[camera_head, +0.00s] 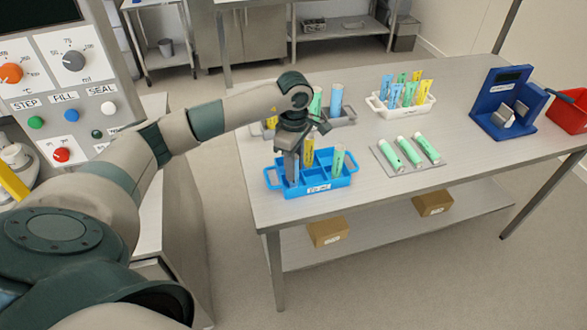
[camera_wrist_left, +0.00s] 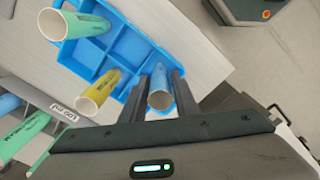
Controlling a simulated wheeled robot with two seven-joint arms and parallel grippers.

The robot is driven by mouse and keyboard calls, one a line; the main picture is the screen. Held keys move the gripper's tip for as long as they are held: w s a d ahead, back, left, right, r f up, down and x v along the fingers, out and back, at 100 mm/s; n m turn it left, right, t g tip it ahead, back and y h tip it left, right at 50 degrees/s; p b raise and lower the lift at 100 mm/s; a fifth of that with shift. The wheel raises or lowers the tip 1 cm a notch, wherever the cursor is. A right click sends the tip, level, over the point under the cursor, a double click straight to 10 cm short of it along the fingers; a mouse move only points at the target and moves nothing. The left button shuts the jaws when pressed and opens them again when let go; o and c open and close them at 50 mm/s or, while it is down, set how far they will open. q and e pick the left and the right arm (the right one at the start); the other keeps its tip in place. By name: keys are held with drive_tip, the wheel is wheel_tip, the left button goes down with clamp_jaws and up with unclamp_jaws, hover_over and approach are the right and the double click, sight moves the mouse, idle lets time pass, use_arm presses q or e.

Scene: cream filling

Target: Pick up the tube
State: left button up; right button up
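The blue rack (camera_head: 325,187) stands at the table's front left corner, with a yellow tube (camera_head: 309,152) and a green tube (camera_head: 338,161) upright in it. My left gripper (camera_head: 291,168) points down at the rack's left end. In the left wrist view, its two dark fingers (camera_wrist_left: 160,95) stand on either side of a blue tube (camera_wrist_left: 160,99), very close to its wall. Whether both fingers press on the tube is not clear. The yellow tube (camera_wrist_left: 97,90) and green tube (camera_wrist_left: 75,24) also show there. My right gripper is not in view.
A grey rack (camera_head: 343,119) with several tubes stands just behind. A white rack (camera_head: 400,107) with several tubes, a grey tray (camera_head: 420,163) with green tubes, a blue device (camera_head: 505,105) and a red bin (camera_head: 568,113) lie to the right. The front right tabletop is clear.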

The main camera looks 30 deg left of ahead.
use_arm(q)
drive_tip(key=shift+f+p, duration=0.35)
drive_tip(key=shift+f, duration=1)
drive_tip(key=shift+c, duration=0.4)
drive_tip(key=c, duration=0.6)
